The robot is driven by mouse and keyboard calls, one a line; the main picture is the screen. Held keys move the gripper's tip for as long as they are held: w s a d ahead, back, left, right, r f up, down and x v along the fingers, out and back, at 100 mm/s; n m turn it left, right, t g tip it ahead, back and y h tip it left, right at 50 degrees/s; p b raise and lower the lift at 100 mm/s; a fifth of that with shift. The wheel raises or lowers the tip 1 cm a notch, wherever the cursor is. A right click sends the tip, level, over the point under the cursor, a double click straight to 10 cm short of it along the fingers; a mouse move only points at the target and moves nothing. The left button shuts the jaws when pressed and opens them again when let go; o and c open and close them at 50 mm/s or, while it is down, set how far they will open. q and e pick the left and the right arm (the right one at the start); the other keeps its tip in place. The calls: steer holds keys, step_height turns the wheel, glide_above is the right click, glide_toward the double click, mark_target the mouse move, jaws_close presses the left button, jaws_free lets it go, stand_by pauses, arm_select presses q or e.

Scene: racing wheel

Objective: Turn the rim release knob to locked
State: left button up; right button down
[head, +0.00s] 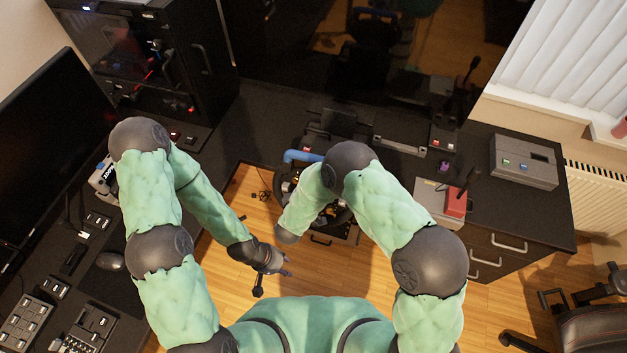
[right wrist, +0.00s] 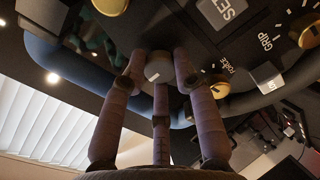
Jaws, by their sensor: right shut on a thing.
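The racing wheel (head: 338,216) is at the desk in the head view, partly covered by my right forearm. In the right wrist view its blue rim (right wrist: 62,66) and dark face fill the upper part. My right gripper (right wrist: 158,66) is shut on a small grey knob (right wrist: 157,70), with its fingers around the knob. I cannot read a label or lock mark on this knob. The right gripper is hidden in the head view. My left gripper (head: 274,274) is open and empty above the floor, left of and nearer than the wheel.
Gold knobs (right wrist: 205,112) and white-lettered buttons (right wrist: 222,10) sit close around the right fingers. The black desk carries a grey box (head: 524,161) and a red-fronted box (head: 456,202) at right. A mouse (head: 110,261) lies at left. Wooden floor is free around the left gripper.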

steer(key=shift+w+r, duration=0.1)
stand_by(0.3)
steer(key=c, duration=1)
jaws_free()
steer(key=shift+o, duration=0.2)
steer(key=v, duration=1.2)
